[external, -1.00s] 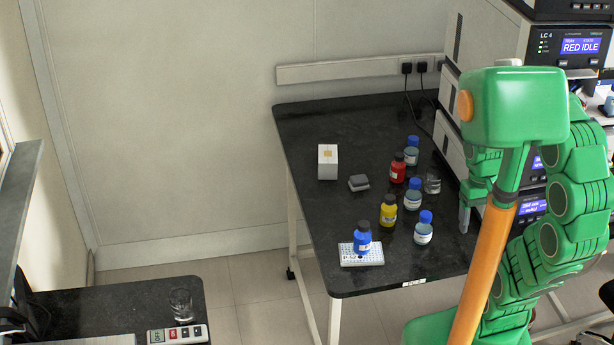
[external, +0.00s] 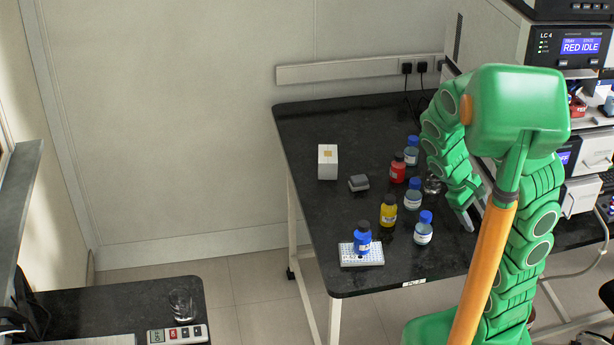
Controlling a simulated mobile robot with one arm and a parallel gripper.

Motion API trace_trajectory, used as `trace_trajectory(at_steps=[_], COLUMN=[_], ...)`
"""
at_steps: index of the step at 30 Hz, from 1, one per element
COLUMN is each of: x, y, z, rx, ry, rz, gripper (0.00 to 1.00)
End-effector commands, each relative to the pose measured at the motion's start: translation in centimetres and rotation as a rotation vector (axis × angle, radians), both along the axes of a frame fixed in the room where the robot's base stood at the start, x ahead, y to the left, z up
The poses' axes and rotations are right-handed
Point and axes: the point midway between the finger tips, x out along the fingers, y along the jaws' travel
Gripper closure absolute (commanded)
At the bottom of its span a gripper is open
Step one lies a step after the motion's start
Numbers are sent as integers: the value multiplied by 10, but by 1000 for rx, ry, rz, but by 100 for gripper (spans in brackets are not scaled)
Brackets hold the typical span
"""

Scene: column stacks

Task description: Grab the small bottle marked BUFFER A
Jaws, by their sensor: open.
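Several small bottles stand on the black bench; their labels are too small to read, so I cannot tell which is BUFFER A. Three are clear with blue caps: a back one (external: 411,157), a middle one (external: 412,201) and a front one (external: 423,236). A red bottle (external: 398,173) and a yellow bottle (external: 388,216) have dark caps. A blue bottle (external: 362,243) stands on a white rack (external: 372,259). My gripper (external: 470,216) is open and empty, to the right of the clear bottles and apart from them.
A glass beaker (external: 432,186) stands close to my arm, partly hidden. A white box (external: 328,162) and a small grey block (external: 358,183) sit on the left of the bench (external: 310,125). Instrument stacks (external: 580,110) stand at the right.

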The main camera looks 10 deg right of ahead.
Motion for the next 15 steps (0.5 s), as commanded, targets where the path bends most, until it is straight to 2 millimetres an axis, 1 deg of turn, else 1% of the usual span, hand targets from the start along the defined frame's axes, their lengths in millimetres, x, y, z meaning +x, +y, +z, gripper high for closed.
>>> trace_trajectory(at_steps=[1,8,15], x=[5,34,65], y=[-1,-1,9], z=[-5,-23,-42], rx=[-31,-161,-290], ry=[23,117,221], rz=[48,273,520], gripper=[31,31,31])
